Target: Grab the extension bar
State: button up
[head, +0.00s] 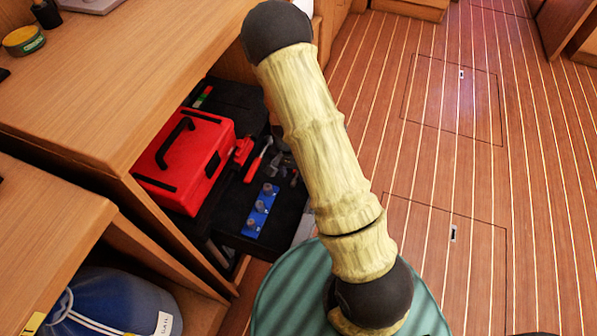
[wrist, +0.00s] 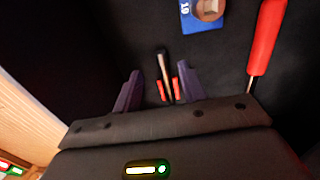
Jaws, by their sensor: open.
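My gripper (wrist: 160,72) is open. Its two purple fingers stand on either side of the bar, with visible gaps. I cannot tell how far the bar lies beyond the fingertips. The lower end of the bar is hidden by the gripper body. In the head view my arm covers the gripper, and I cannot make out the bar.
A red toolbox (head: 185,160) stands on the black tool shelf under the wooden counter (head: 120,75). A blue socket holder (head: 260,212) and a red-handled tool (head: 259,160) lie beside it. The red handle (wrist: 264,40) is right of my gripper. A blue bag (head: 110,305) sits lower left.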

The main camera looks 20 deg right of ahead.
aim_at(293, 182)
notch_tip(293, 182, down, 4)
jog(key=shift+b, duration=0.85)
grip_shut()
